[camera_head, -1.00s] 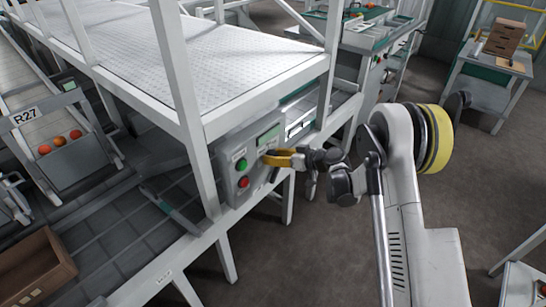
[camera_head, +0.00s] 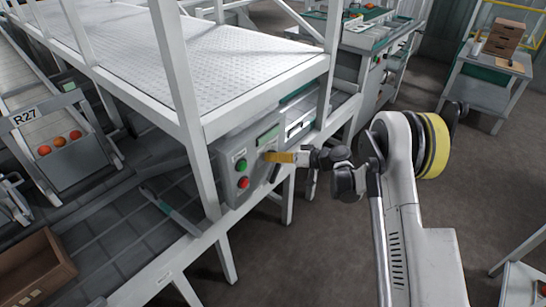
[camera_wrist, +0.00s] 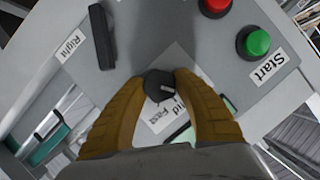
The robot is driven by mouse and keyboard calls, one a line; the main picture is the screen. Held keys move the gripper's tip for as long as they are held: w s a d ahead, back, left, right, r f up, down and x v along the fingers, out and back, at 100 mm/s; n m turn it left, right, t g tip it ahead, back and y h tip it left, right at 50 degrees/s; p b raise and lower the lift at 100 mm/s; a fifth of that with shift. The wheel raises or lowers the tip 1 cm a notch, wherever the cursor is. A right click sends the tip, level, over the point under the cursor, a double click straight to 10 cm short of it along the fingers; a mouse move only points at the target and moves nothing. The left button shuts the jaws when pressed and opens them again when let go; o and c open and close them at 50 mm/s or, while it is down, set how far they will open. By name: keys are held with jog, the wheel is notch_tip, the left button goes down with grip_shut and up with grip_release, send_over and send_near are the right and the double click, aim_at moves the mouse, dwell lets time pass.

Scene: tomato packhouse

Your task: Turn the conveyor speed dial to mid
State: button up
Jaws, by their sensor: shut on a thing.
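The black conveyor speed dial (camera_wrist: 159,84) is a small round knob on the grey control panel (camera_wrist: 150,33). A light mark on its face points right and slightly down in the wrist view, toward a partly covered label ending in "id". A "Fast" label (camera_wrist: 154,125) lies below the dial. My gripper (camera_wrist: 160,81) is shut on the dial, with one yellow finger on each side. In the head view my gripper (camera_head: 269,157) reaches the panel's right side from the right and hides the dial.
The panel also bears a green start button (camera_wrist: 254,42), a red button (camera_wrist: 215,5) and a black lever-like handle (camera_wrist: 101,36) near a "Right" label. White frame posts (camera_head: 185,110) stand beside the panel. Open floor (camera_head: 330,240) lies to the right.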

jog(key=m+g+y, duration=0.1)
jog(key=m+y, duration=0.1)
jog(key=m, duration=0.2)
dwell(0.3)
dwell(0.5)
jog(key=o, duration=1.2)
jog(key=shift+a, duration=0.1)
jog(key=v, duration=1.2)
jog(key=shift+w+f, duration=0.15)
jog(key=shift+f, duration=0.05)
